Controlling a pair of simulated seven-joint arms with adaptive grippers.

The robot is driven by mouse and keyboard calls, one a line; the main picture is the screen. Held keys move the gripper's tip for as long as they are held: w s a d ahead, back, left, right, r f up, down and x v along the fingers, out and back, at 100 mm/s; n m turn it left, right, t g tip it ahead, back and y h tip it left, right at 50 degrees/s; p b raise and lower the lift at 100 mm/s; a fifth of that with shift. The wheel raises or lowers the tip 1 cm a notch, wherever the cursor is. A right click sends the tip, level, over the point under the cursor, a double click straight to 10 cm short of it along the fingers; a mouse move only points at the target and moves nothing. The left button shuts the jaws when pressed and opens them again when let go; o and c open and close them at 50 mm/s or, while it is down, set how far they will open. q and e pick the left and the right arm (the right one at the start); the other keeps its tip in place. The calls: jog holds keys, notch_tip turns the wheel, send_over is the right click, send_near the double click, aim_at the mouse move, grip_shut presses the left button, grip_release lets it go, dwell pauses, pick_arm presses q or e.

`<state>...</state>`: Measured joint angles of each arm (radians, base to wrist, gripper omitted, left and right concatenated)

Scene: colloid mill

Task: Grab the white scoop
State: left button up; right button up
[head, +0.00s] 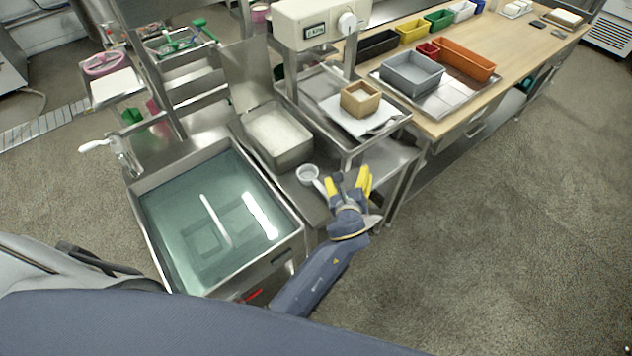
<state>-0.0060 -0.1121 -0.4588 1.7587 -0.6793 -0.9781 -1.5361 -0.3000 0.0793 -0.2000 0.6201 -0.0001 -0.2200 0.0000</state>
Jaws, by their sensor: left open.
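The white scoop (307,173) has a small round cup and a short handle that points toward my gripper. It lies on the metal surface beside the steel pan. My left gripper (349,183), with yellow fingers, is open just right of the scoop. Its left finger is close to the end of the handle; I cannot tell whether they touch. Nothing shows between the fingers. My right gripper is not in view.
A steel pan (300,153) of white material stands behind the scoop. A water-filled sink (291,246) is at the left. A wooden box (360,98) sits on a tray under the machine (318,22). A bench with several coloured bins stands beyond. The right floor is clear.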

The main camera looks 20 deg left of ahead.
aim_at(306, 169)
pick_arm(q)
jog(key=s+a+y, duration=0.1)
jog(key=a, duration=0.2)
jog(key=s+a+f+g+y, duration=0.1)
jog(key=a, duration=0.2)
jog(key=s+a+f+g+y, duration=0.1)
jog(key=a, duration=0.2)
jog(key=shift+s+a+f+m+y, duration=0.25)
jog(key=shift+a+m+y, duration=0.1)
jog(key=shift+m+y, duration=0.05)
jog(key=shift+w+a+f, duration=0.1)
jog(key=shift+a, duration=0.2)
jog(key=shift+x, duration=3.45)
jog(key=shift+f, duration=0.15)
jog(key=shift+c, duration=0.2)
jog(key=c, duration=1.3)
